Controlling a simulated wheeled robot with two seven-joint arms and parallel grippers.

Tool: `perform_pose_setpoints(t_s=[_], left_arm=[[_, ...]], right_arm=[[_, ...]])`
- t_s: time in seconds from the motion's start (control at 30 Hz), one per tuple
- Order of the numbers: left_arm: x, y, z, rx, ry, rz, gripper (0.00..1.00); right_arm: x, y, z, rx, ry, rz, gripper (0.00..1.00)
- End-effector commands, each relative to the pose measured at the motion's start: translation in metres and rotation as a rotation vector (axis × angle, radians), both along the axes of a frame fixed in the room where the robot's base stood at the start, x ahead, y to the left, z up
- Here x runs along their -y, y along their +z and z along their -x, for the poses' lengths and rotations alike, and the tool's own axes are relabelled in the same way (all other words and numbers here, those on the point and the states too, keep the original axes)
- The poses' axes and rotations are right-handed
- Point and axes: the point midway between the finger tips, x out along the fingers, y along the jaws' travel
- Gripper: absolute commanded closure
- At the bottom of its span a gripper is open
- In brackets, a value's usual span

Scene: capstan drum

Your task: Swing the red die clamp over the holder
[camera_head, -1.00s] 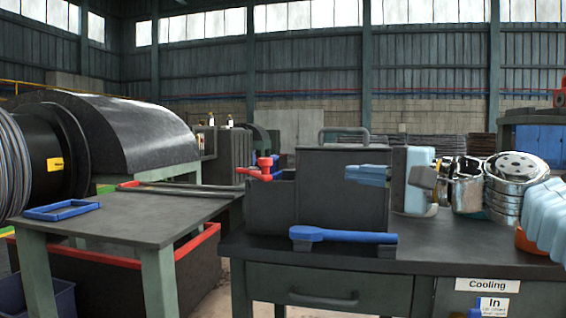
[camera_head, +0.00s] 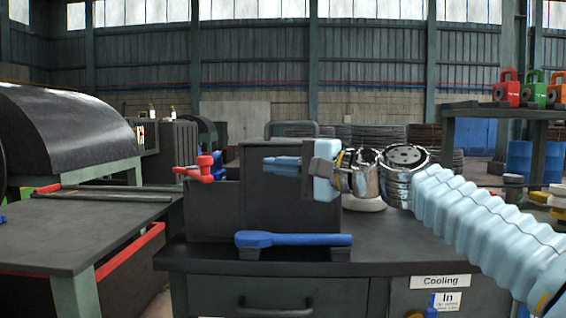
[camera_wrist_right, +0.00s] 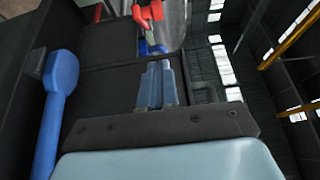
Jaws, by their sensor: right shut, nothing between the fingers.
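The red die clamp (camera_head: 199,169) is a red lever with a knob, at the left end of the dark box (camera_head: 213,212) on the bench. It also shows at the top of the right wrist view (camera_wrist_right: 148,14). A blue part (camera_head: 217,166) sits right behind it; I cannot tell if this belongs to the holder. In the right wrist view the fingers (camera_wrist_right: 155,66) point toward the clamp, with a gap between. My left gripper is out of view.
A blue-handled tool (camera_head: 292,240) lies on rests at the bench's front; it also shows in the wrist view (camera_wrist_right: 58,95). A grey table (camera_head: 80,232) with rods stands left. Red, green and orange cases (camera_head: 507,92) stand on a shelf at right.

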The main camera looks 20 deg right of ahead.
Motion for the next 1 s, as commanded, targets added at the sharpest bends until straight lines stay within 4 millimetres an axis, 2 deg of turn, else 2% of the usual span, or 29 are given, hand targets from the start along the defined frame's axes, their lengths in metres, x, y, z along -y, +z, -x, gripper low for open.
perform_pose_setpoints(t_s=[0.03,0.27,0.5,0.67,1.0], left_arm=[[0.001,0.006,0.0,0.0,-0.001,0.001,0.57],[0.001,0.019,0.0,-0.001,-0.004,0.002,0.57],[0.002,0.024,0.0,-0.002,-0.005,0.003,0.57],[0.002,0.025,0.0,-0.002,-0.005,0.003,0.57],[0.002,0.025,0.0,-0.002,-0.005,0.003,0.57]], right_arm=[[-0.01,0.002,-0.008,-0.003,0.005,0.0,1.0],[-0.044,0.002,-0.043,-0.002,0.004,0.001,1.0],[-0.075,0.001,-0.042,0.001,0.002,0.001,1.0],[-0.081,0.001,-0.042,0.001,0.001,-0.001,1.0],[-0.081,0.0,-0.042,0.0,0.001,0.0,1.0]])
